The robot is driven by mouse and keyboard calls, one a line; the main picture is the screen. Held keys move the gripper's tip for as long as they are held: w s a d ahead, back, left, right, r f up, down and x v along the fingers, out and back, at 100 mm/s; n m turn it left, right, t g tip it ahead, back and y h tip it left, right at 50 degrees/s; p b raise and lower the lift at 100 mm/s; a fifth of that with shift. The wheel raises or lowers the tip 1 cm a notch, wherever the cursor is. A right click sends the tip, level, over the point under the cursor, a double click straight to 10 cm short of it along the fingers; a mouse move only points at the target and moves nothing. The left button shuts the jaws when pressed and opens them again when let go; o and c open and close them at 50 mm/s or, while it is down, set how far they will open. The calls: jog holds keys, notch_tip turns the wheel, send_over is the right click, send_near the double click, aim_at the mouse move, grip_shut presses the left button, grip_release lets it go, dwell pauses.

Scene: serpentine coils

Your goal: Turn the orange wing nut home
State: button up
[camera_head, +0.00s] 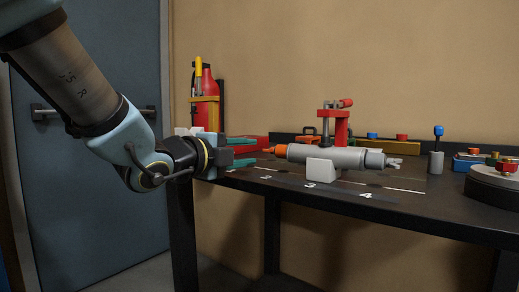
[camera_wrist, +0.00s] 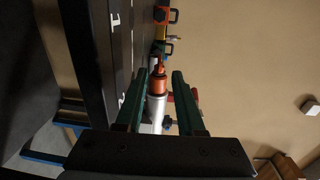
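The orange wing nut (camera_head: 279,150) sits on the left end of a grey cylinder (camera_head: 335,157), which lies level in a white block (camera_head: 322,169) on the dark bench. My gripper (camera_head: 256,151) is just left of the nut, with its two teal fingers apart and pointing right toward it. In the wrist view, the wing nut (camera_wrist: 157,84) shows between the open fingers (camera_wrist: 159,74), with a gap on each side. The fingertips appear short of the nut or level with its end; I see no contact. The nut's threads are hidden.
A red toggle clamp (camera_head: 340,125) stands over the cylinder. A metal fitting (camera_head: 381,161) is at its right end. A red extinguisher (camera_head: 204,90) stands behind my gripper. A blue-topped post (camera_head: 438,145) and a round turntable (camera_head: 495,185) are farther right. The bench front (camera_head: 400,207) is clear.

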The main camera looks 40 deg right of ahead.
jog(key=v, duration=0.3)
jog(key=shift+s+a, duration=0.1)
jog(key=shift+a, duration=0.3)
